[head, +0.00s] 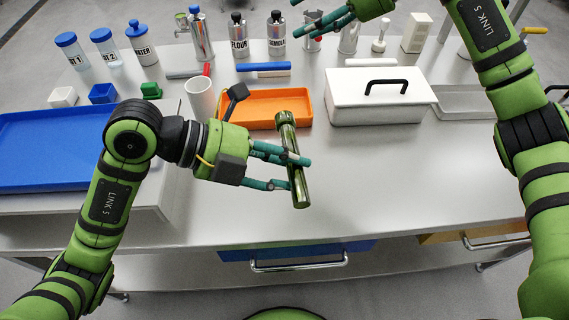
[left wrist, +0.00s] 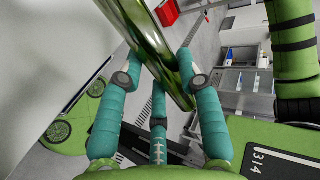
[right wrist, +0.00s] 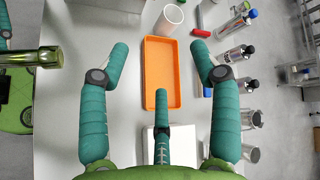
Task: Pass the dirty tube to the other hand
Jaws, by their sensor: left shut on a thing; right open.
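The tube (head: 299,187) is shiny metallic green. My left gripper (head: 296,172) is shut on it and holds it above the front middle of the table, with its upper end leaning slightly left. In the left wrist view the tube (left wrist: 165,50) runs diagonally between the fingers. My right gripper (head: 322,25) is open and empty over the back of the table, apart from the tube; its fingers are partly cut off at the top of the head view. In the right wrist view the tube's end (right wrist: 42,57) shows at the far left, outside the open fingers (right wrist: 160,65).
An orange tray (head: 240,125) lies behind the tube, with a white cup (head: 201,98) at its left. A white lidded box (head: 352,108) stands to the right. A blue tray (head: 45,135) is at left. Bottles and metal canisters (head: 239,38) line the back. The front right tabletop is clear.

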